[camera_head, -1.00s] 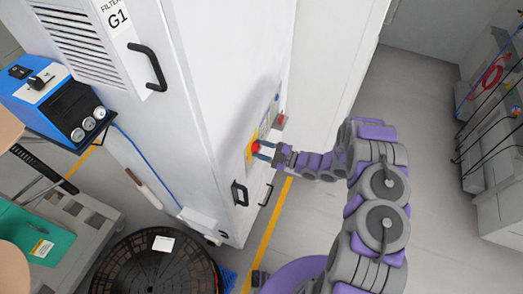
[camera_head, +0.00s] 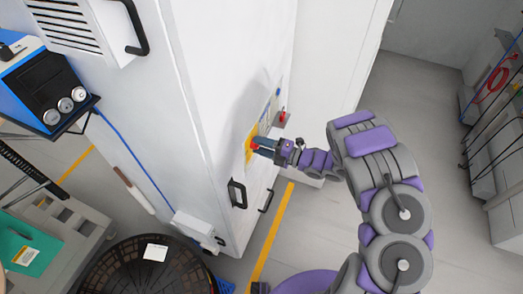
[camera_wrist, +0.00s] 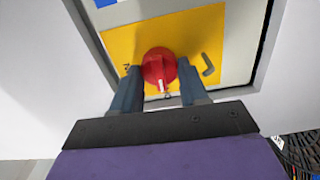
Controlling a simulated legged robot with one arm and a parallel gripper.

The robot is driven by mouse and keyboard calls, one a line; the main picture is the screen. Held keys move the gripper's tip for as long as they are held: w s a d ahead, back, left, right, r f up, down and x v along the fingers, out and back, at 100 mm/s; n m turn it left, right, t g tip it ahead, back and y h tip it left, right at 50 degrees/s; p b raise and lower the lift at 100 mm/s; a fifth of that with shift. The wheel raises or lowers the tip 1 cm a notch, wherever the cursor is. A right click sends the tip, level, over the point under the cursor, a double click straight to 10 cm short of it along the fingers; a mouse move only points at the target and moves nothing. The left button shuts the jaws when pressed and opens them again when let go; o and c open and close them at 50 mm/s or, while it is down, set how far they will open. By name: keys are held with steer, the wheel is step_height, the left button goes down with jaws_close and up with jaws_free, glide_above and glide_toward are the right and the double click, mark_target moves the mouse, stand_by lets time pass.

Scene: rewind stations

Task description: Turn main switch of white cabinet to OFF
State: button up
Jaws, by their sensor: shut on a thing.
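The white cabinet (camera_head: 205,75) stands upright left of my arm. Its main switch, a round red knob (camera_wrist: 157,65), sits on a yellow plate (camera_wrist: 205,25) and has a white mark pointing down in the wrist view. A small peg or latch (camera_wrist: 208,66) is to the right of the knob. My gripper (camera_head: 263,147) reaches the plate from the right. In the wrist view its two dark fingers stand on either side of the knob, shut on it. The knob's sides are partly hidden by the fingers.
Black handles (camera_head: 237,194) are low on the cabinet. A small red part (camera_head: 282,117) sits just above my gripper. A black reel (camera_head: 150,268) and a blue device (camera_head: 40,85) are at left. Floor right of my arm is clear up to the grey equipment (camera_head: 500,170).

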steer(key=shift+s+f+n+b, duration=0.15)
steer(key=shift+f+n+b, duration=0.1)
steer(key=shift+n+b, duration=0.05)
stand_by(0.4)
steer(key=o, duration=1.1)
steer(key=shift+c, duration=0.2)
steer(key=shift+r+p, duration=0.15)
steer(key=shift+p, duration=0.2)
